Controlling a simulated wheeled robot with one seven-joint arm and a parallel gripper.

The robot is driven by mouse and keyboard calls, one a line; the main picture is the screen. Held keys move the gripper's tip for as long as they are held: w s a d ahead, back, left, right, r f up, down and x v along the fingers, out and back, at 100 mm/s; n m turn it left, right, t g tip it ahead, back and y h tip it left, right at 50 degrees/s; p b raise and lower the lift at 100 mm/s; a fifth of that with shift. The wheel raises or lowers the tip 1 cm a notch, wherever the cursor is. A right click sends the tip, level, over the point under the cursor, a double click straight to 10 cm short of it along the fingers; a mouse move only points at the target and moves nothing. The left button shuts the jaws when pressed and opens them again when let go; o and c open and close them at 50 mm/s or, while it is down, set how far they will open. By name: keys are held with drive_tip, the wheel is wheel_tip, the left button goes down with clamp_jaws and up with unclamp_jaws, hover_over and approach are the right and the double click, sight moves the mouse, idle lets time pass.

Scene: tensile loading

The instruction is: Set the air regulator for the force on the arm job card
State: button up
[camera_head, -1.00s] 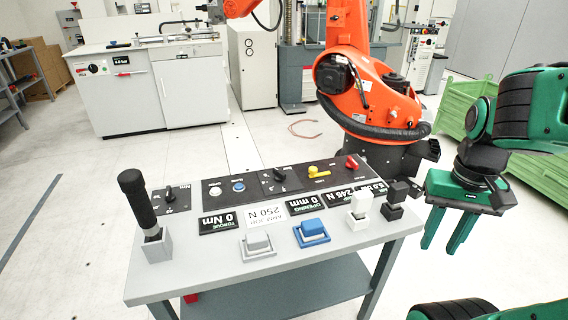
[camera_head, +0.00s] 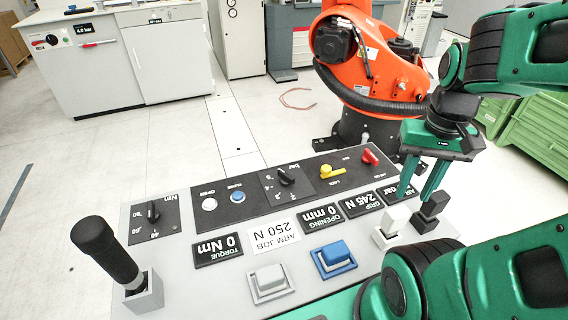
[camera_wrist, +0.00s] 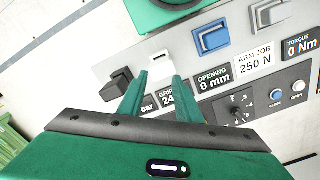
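The air regulator (camera_head: 285,176) is a black knob on a scale marked "bar", in the middle of the dark panel strip. It also shows in the wrist view (camera_wrist: 238,113). The arm job card (camera_head: 274,234) is white and reads 250 N. The grip display (camera_head: 361,203) reads 245 N. The air display (camera_head: 396,190) is partly hidden by a finger, and its number is not readable. My gripper (camera_head: 414,192) is open and empty, over the right end of the panel near the white and black blocks, to the right of the regulator.
The panel also holds a torque knob (camera_head: 153,211), a yellow lever (camera_head: 331,172), a red lever (camera_head: 370,157), a blue block (camera_head: 334,257), a grey block (camera_head: 268,280), a white block (camera_head: 396,219) and a black block (camera_head: 432,208). A tall black handle (camera_head: 104,248) stands at left. An orange robot (camera_head: 345,60) stands behind.

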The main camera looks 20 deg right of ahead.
drive_tip(key=shift+w+a, duration=0.2)
drive_tip(key=shift+s+r, duration=0.2)
drive_tip(key=shift+s, duration=0.15)
drive_tip(key=shift+w+a+r+n, duration=0.1)
drive_tip(key=shift+w+r+n, duration=0.05)
drive_tip(key=shift+r+n, duration=0.15)
drive_tip(key=w+a+n, duration=0.1)
drive_tip(key=w+n, duration=0.2)
drive_tip(key=w, duration=0.6)
drive_tip(key=n, duration=0.8)
hover_over(286, 173)
wheel_tip(286, 173, down, 7)
wheel_tip(286, 173, down, 10)
drive_tip(key=shift+r, duration=0.25)
clamp_jaws()
